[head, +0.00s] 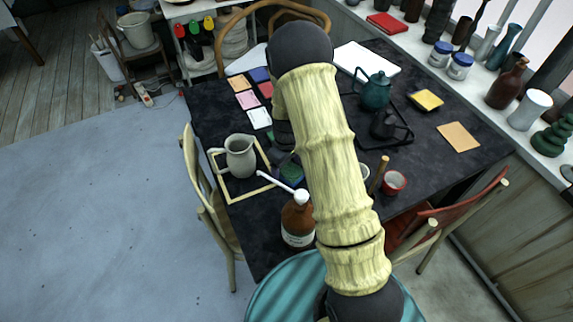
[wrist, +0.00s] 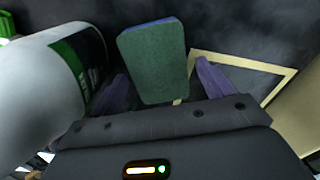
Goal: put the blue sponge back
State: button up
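The sponge (wrist: 153,62) has a dark green broad face and a thin blue edge along its top. In the wrist view it lies between the two purple fingertips of my gripper (wrist: 161,85), with a gap beside it on the right. My gripper looks open and not closed on the sponge. In the head view the green face of the sponge (head: 292,173) shows on the dark table (head: 225,110), partly hidden by my arm. Where the sponge belongs cannot be told from these frames.
A white bottle with a green label (wrist: 50,85) stands close left of my gripper in the wrist view. A pale wooden frame (head: 250,194) surrounds a grey jug (head: 240,156). A brown pump bottle (head: 298,225) stands at the near edge. A red cup (head: 394,182) is right of my arm.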

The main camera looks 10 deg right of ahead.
aim_at(287, 168)
notch_tip(287, 168, up, 12)
jog(key=shift+r, duration=0.15)
dwell(0.7)
dwell(0.5)
jog(key=s+r+m+t+p, duration=0.2)
jog(key=s+r+m+p, duration=0.4)
jog(key=s+r, duration=0.8)
jog(key=s, duration=0.4)
jog(key=shift+d+r+m+t, duration=0.15)
jog(key=shift+d+m+t, duration=0.15)
jog(key=shift+m, duration=0.1)
